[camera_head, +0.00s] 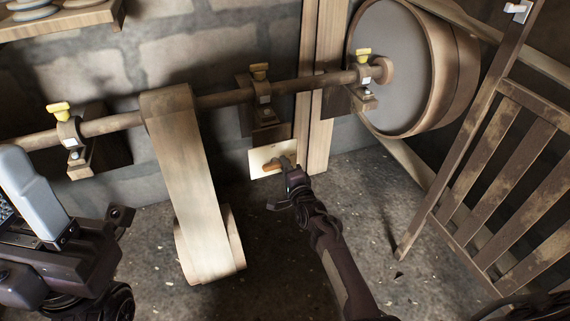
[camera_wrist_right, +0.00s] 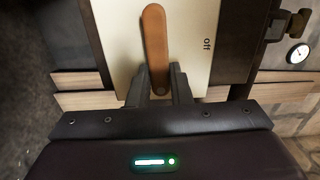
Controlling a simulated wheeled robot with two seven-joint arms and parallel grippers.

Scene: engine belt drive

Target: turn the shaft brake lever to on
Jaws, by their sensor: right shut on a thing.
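The shaft brake lever (camera_head: 274,164) is a short brown handle on a cream plate (camera_head: 258,155) low on the wall, beside a wooden post. In the right wrist view the lever (camera_wrist_right: 154,45) stands lengthwise over the plate (camera_wrist_right: 120,55), with the word "off" to its right. My right gripper (camera_head: 291,180) reaches the plate from below; its fingers (camera_wrist_right: 161,88) are shut on the lever's near end, one on each side. Any "on" mark is not visible. My left arm's end (camera_head: 60,240) is at the lower left, away from the lever; its fingertips are unclear.
A shaft (camera_head: 222,97) with yellow-topped bearings runs above the plate. A wide belt (camera_head: 190,170) hangs to the left of the lever. A large drum (camera_head: 440,75) is at upper right, and a slatted wooden gate (camera_head: 490,165) stands at the right. Bare floor lies around my right arm.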

